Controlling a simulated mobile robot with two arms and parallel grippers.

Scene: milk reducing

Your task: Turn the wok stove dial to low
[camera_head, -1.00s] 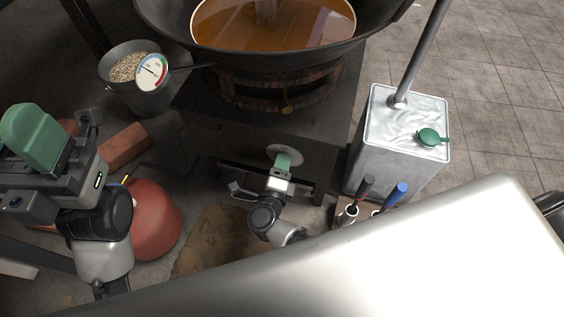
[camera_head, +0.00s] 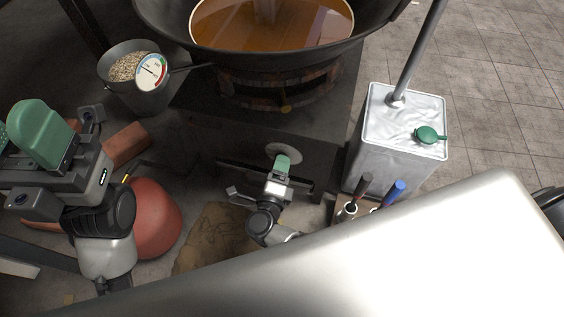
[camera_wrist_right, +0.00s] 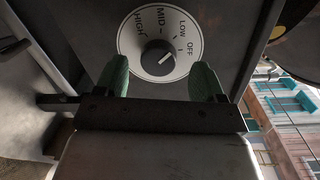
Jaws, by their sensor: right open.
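The wok stove dial (camera_wrist_right: 160,46) is a round white plate marked HIGH, MID, LOW and OFF, with a dark knob (camera_wrist_right: 156,58) at its centre. A white mark on the knob slants toward the LOW/OFF side; its exact setting is hard to tell. In the head view the dial (camera_head: 284,149) shows as a pale disc on the stove front. My right gripper (camera_head: 282,164) is at the dial. In the right wrist view its green fingertips (camera_wrist_right: 161,80) are apart, one on each side below the knob, with nothing between them. My left gripper (camera_head: 42,135) is raised at the left, away from the stove; its opening is unclear.
The wok (camera_head: 272,60) with brown liquid stands on the stove above the dial. A metal can (camera_head: 394,160) with a green cap stands right of it. A bucket with a gauge (camera_head: 152,72), bricks (camera_head: 126,146) and a red rounded object (camera_head: 153,222) are at the left.

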